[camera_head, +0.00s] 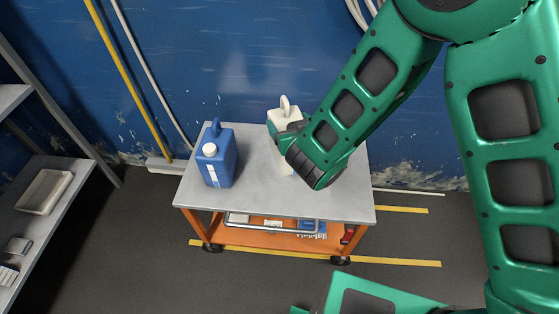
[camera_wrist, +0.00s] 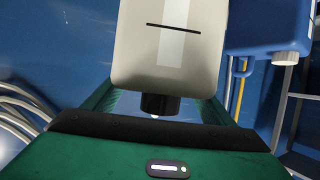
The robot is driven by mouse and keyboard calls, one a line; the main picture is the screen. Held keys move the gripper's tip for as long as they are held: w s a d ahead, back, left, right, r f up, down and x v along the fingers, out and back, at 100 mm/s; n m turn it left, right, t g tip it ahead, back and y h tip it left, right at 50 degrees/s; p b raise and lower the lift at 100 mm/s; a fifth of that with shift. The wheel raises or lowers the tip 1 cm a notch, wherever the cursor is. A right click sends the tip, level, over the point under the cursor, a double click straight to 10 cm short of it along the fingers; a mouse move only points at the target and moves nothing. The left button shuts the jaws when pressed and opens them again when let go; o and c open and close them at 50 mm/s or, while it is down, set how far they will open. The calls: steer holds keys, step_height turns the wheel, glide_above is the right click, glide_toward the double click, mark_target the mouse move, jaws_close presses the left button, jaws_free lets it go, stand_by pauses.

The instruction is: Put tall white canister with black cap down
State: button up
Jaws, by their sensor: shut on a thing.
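The tall white canister (camera_head: 283,116) is upright at the cart's grey top (camera_head: 255,198), near its back middle. My arm hides part of it, and I cannot tell whether its base touches the top. In the wrist view the white canister (camera_wrist: 170,60) appears upside down, with its black cap (camera_wrist: 160,104) between the green fingers. My gripper (camera_head: 284,137) is shut on the canister's upper part; it also shows in the wrist view (camera_wrist: 155,108).
A blue jug (camera_head: 222,160) with a white cap stands left of the canister, with a clear gap; it also shows in the wrist view (camera_wrist: 265,22). The front of the cart top is bare. A blue wall (camera_head: 240,60) rises behind. Shelves (camera_head: 70,190) stand at left.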

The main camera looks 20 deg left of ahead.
steer(key=shift+a+f, duration=0.1)
steer(key=shift+f, duration=4.9)
steer(key=o, duration=2.1)
steer(key=v, duration=1.2)
